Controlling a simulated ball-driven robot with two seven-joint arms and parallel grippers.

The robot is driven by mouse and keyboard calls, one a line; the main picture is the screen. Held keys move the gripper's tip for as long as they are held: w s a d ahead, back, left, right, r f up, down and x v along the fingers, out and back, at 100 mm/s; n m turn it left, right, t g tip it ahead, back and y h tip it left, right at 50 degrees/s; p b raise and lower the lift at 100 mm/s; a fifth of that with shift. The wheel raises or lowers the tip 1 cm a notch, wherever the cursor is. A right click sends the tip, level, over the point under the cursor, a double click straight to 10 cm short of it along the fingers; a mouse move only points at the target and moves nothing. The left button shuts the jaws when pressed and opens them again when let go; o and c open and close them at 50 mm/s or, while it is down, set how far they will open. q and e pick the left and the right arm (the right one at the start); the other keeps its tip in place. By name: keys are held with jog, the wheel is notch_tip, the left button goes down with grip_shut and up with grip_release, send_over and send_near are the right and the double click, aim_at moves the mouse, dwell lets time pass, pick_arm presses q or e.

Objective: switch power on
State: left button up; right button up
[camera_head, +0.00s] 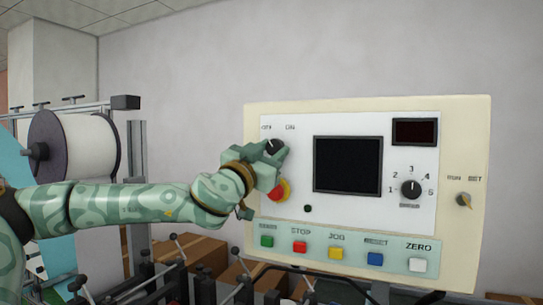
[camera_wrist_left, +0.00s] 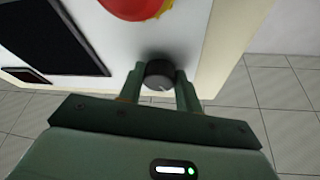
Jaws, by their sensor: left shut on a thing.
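The control panel (camera_head: 462,120) is cream with a white face. Its black round power knob (camera_head: 274,147) sits at the upper left, under the OFF and ON labels. My left gripper (camera_head: 270,157) is at this knob, partly covering it in the head view. In the left wrist view the two fingers of the left gripper (camera_wrist_left: 160,85) stand on either side of the black knob (camera_wrist_left: 159,74) and are shut on it. A light mark shows on the knob's face. I cannot tell exactly which label it points to. My right gripper is not in view.
A red emergency button on yellow (camera_head: 280,190) lies just below the gripper. Dark screens (camera_head: 348,164), a numbered dial (camera_head: 411,189), a RUN/SET switch (camera_head: 464,200) and a row of coloured buttons (camera_head: 336,253) fill the panel. A white roll (camera_head: 90,145) stands left; boxes and machine rods lie below.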

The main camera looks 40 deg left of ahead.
pick_arm(q)
jog(key=m+h, duration=0.1)
jog(key=m, duration=0.1)
jog(key=shift+m, duration=0.3)
jog(key=m+h, duration=0.1)
jog(key=m+h+p, duration=0.1)
jog(key=m, duration=0.1)
jog(key=shift+s+a+r+m+g, duration=0.1)
jog(key=shift+r+m+g, duration=0.2)
jog(key=shift+g, duration=0.1)
jog(key=m+p, duration=0.2)
jog(key=m+g+h+p, duration=0.1)
jog(key=m+p, duration=0.1)
jog(key=m+g+h+p, duration=0.1)
jog(key=m+p, duration=0.2)
jog(key=shift+a+r, duration=0.1)
jog(key=shift+r, duration=0.15)
jog(key=shift+f+m+g+p, duration=0.15)
jog(key=shift+m+g+p, duration=0.55)
jog(key=shift+m+p, duration=1.05)
jog(key=o, duration=1)
jog(key=shift+s, duration=0.15)
